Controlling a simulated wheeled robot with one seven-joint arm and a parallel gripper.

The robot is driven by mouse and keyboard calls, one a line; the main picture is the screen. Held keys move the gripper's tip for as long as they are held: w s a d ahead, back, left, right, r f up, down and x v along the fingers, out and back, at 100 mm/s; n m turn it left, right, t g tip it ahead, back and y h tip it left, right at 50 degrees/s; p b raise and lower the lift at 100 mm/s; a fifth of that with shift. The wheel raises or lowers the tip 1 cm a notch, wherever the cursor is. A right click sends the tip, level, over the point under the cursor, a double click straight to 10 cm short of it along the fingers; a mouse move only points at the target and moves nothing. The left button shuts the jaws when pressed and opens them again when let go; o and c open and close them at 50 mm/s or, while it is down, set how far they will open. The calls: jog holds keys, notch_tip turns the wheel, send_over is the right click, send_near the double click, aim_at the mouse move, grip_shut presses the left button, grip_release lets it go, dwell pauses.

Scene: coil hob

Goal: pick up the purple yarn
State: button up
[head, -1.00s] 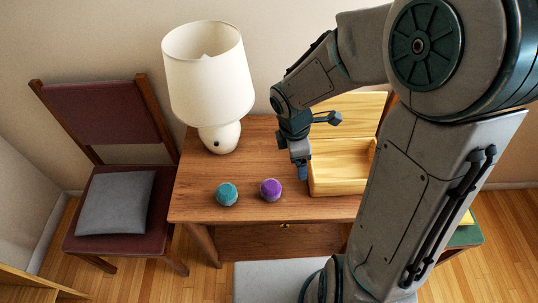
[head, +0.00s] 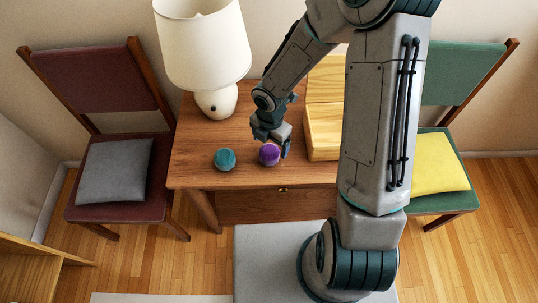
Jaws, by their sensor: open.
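The purple yarn (head: 269,155) is a small round ball on the wooden table (head: 205,178), near its front edge. My gripper (head: 277,150) is open, right at the purple yarn, with a finger showing along the yarn's right side. Its other finger is hard to make out, and I cannot tell whether either finger touches the yarn. The upper part of the yarn is partly hidden by the gripper.
A teal yarn ball (head: 225,159) lies just left of the purple one. A white lamp (head: 204,50) stands behind it. An open wooden box (head: 323,135) stands close on the right, partly behind my arm. Chairs flank the table.

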aim_at(269, 149)
jog(key=f, duration=0.3)
jog(key=f+b, duration=0.1)
jog(key=shift+s+a+f, duration=0.2)
jog(key=shift+s+f, duration=0.1)
jog(key=shift+f, duration=0.5)
jog(key=c, duration=1.1)
